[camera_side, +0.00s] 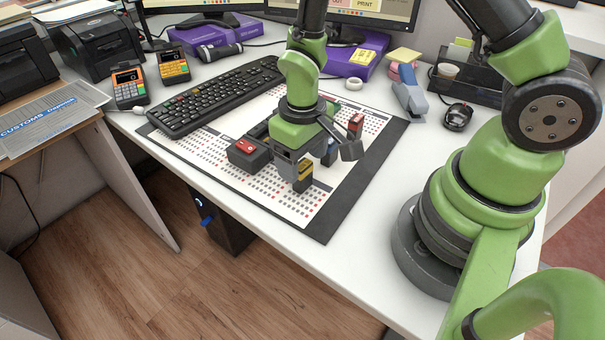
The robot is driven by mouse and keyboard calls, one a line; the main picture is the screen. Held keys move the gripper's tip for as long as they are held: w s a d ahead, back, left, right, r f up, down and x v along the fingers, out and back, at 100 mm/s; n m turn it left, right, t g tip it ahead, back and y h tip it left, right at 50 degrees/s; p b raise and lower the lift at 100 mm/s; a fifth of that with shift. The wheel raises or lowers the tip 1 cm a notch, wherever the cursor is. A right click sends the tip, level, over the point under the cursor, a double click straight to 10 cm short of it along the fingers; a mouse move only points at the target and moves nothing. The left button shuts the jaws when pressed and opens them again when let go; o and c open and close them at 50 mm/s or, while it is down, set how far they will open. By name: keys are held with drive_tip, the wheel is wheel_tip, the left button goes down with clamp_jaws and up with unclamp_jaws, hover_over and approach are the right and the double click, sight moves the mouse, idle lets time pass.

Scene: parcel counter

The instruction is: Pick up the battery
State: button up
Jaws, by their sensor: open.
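A small upright block, dark with a yellow-gold band, looks like the battery (303,182). It stands on the printed sheet of the dark-edged mat (352,188), close to the mat's front part. My gripper (311,165) points down right at it, with its jaws open. The grey gripper body overlaps the battery's upper left in this view. I cannot tell whether a finger touches it or whether it sits between the fingers.
A black box with a red switch (247,152) lies left of my gripper, and a small red-topped item (355,124) stands to its right. The mat's front right is clear.

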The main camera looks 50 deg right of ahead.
drive_tip(key=shift+f, duration=1.45)
drive_tip(key=shift+c, duration=0.5)
drive_tip(key=c, duration=1)
drive_tip(key=shift+o, duration=0.2)
